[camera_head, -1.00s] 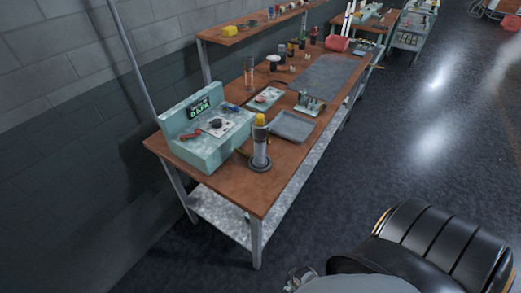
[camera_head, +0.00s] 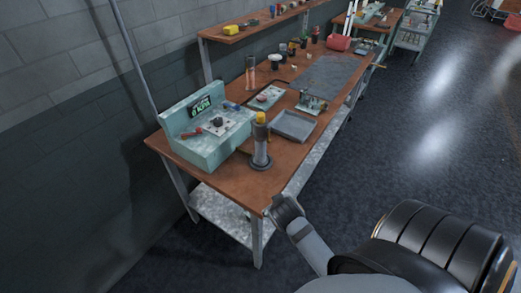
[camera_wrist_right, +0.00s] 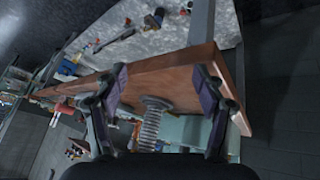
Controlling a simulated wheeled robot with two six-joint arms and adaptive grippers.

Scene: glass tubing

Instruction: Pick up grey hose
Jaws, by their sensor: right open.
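The grey hose (camera_head: 260,150) stands upright on a dark round foot near the front edge of the wooden bench, with a yellow piece showing at its top. In the right wrist view, the ribbed grey hose (camera_wrist_right: 150,128) shows below the bench edge with its flange-like foot, between the finger sides. My right gripper (camera_wrist_right: 162,80) is open and empty, its two fingers spread wide. In the head view, my right gripper (camera_head: 275,207) is at the bench's front corner, nearer the camera than the hose and apart from it. My left gripper is not in view.
A pale green machine (camera_head: 205,140) with a display stands left of the hose. A grey tray (camera_head: 293,126) lies behind it. The bench edge (camera_wrist_right: 170,72) runs across the wrist view, with a cluttered metal lower shelf (camera_head: 225,212) underneath. Open floor lies right.

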